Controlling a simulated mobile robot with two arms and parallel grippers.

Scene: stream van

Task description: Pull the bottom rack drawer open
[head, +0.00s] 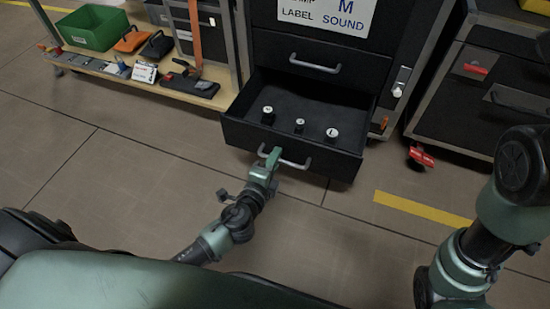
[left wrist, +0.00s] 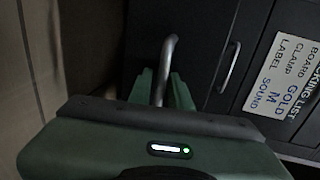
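The bottom rack drawer (head: 290,135) is black and stands pulled out from the rack, with three small dark cylinders with white tops inside. Its grey bar handle (head: 293,162) runs along the front. My left gripper (head: 272,158) is at the left part of this handle. In the left wrist view the handle (left wrist: 166,62) passes between the green fingers (left wrist: 160,92); their tips are partly hidden, but they look closed around the bar. My right arm shows at the right edge of the head view, but its gripper is out of view.
A closed drawer with its own handle (head: 315,65) is above. A wooden shelf (head: 135,77) with a green bin (head: 92,27) and tools stands left. A dark cabinet (head: 485,95) on a red-braked caster (head: 420,156) stands right. Floor before the drawer is clear.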

